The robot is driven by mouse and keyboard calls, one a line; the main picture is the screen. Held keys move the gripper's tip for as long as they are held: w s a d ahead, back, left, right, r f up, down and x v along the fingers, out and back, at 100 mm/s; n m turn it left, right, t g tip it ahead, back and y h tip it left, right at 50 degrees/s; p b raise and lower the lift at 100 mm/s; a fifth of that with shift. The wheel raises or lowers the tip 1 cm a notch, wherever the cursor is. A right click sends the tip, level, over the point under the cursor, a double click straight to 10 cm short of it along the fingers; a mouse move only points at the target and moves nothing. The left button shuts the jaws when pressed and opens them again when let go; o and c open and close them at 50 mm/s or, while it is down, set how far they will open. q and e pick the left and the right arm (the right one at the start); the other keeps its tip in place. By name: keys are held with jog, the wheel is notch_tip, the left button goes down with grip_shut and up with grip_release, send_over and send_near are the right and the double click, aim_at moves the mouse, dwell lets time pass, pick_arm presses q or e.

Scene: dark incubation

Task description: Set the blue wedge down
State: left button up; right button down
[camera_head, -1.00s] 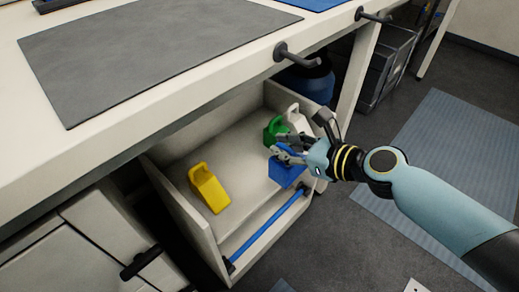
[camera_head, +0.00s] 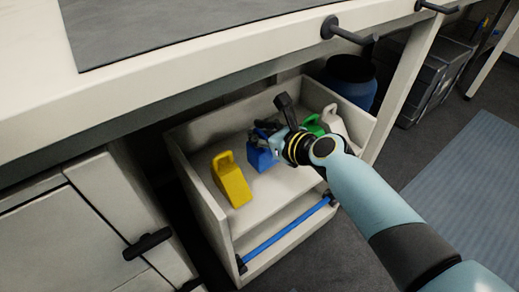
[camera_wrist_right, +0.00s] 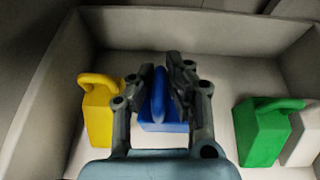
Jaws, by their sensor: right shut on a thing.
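The blue wedge (camera_head: 262,158) is inside the open drawer (camera_head: 290,208), between a yellow wedge and a green wedge. My right gripper (camera_head: 266,134) reaches in from the right and is shut on the wedge's handle. In the right wrist view the blue wedge (camera_wrist_right: 160,112) stands upright between the fingers (camera_wrist_right: 162,88), its lower part partly hidden by my gripper. I cannot tell whether its base touches the drawer floor. My left gripper is in neither view.
The yellow wedge (camera_head: 231,181) stands left of the blue one. The green wedge (camera_head: 313,125) and a white wedge (camera_head: 335,121) stand to the right. The worktop (camera_head: 190,82) overhangs the drawer's back. Bare drawer floor shows at the front.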

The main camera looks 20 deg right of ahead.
aim_at(262, 159)
notch_tip(262, 159, down, 4)
jog(key=b, duration=0.3)
jog(key=shift+f, duration=0.1)
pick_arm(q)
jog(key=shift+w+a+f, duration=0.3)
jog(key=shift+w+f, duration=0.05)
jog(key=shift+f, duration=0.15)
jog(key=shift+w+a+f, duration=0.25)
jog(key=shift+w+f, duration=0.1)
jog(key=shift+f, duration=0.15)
pick_arm(e)
jog(key=shift+r, duration=0.2)
jog(key=shift+f, duration=0.15)
jog(key=c, duration=1.7)
grip_release()
jog(key=o, duration=0.4)
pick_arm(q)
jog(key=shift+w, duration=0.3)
